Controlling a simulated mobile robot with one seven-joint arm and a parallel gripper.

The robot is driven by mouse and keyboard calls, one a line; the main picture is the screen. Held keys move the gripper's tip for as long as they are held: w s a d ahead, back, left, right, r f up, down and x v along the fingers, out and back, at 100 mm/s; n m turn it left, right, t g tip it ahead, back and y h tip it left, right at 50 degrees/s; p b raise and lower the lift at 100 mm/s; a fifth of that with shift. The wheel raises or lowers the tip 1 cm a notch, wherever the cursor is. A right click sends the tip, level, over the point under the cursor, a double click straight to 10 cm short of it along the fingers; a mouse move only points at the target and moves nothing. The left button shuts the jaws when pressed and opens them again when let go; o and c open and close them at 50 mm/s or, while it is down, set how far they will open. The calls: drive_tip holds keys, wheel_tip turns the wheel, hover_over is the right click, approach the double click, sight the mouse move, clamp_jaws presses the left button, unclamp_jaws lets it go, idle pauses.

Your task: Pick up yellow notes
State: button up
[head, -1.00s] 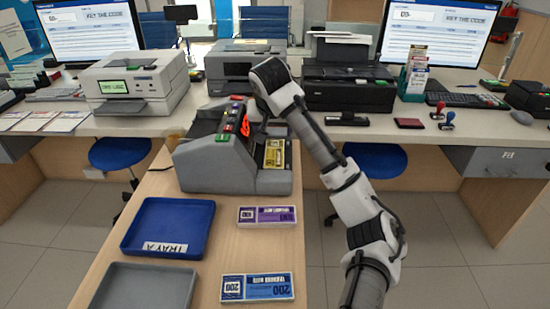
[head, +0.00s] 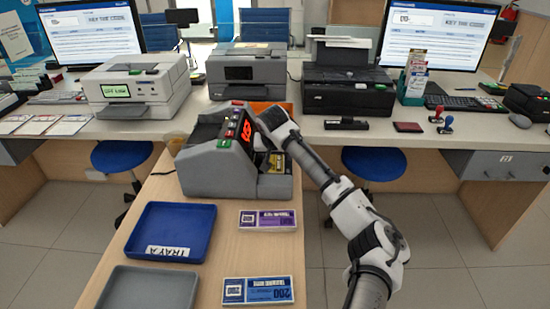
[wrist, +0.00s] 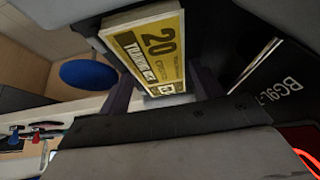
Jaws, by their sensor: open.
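The yellow notes (head: 277,162), a bundle marked 20, sit in the front pocket of the grey note counter (head: 228,172). In the head view my arm's end partly covers them. The yellow notes (wrist: 150,45) show close up in the wrist view. My gripper (wrist: 164,88) is open, with a dark finger on either side of the bundle's near end. I cannot tell whether the fingers touch it. In the head view the fingertips are hidden among the counter and my arm.
A blue tray (head: 208,212) and a grey tray (head: 118,287) lie at the left of the wooden table. Purple notes (head: 268,220) and blue notes (head: 258,290) lie to their right. Printers (head: 347,85) and an orange object (head: 270,105) stand behind.

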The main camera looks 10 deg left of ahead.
drive_tip(key=c, duration=0.8)
